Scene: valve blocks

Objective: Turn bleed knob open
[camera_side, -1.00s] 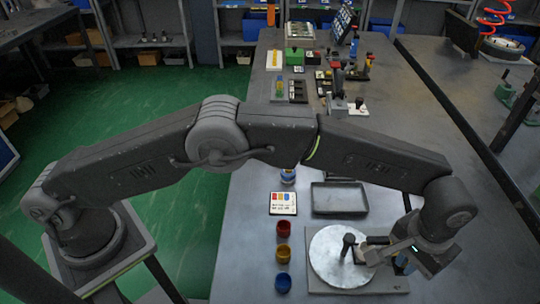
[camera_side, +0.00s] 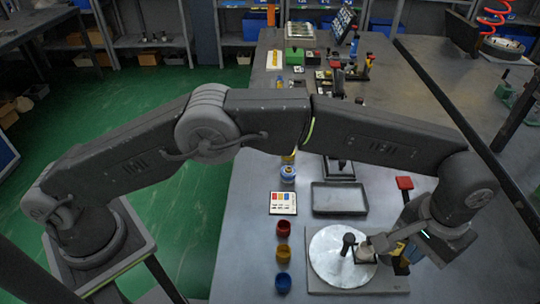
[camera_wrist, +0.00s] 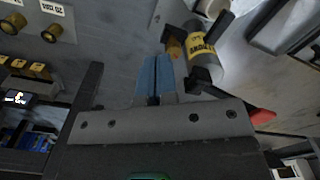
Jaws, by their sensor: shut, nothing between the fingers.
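My gripper (camera_wrist: 154,80) is shut and empty, with its blue-grey fingers together in the wrist view. In the side view its tip (camera_side: 372,246) is low over the right part of the round silver plate. A small brass knob (camera_wrist: 175,48) lies just beyond and right of the fingertips in the wrist view. It sits beside a grey valve body (camera_wrist: 208,62) with a yellow label. I cannot tell whether the fingers touch the knob. Which knob is the bleed knob is not readable. A red handle (camera_wrist: 262,116) shows right of the gripper; a red handle also stands behind it in the side view (camera_side: 404,183).
The silver plate (camera_side: 328,272) bears an upright black-topped post (camera_side: 348,240). Red (camera_side: 283,228), yellow (camera_side: 283,252) and blue (camera_side: 283,281) cups stand left of it. An empty dark tray (camera_side: 340,212) lies behind. More brass knobs (camera_wrist: 51,33) are at left in the wrist view.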

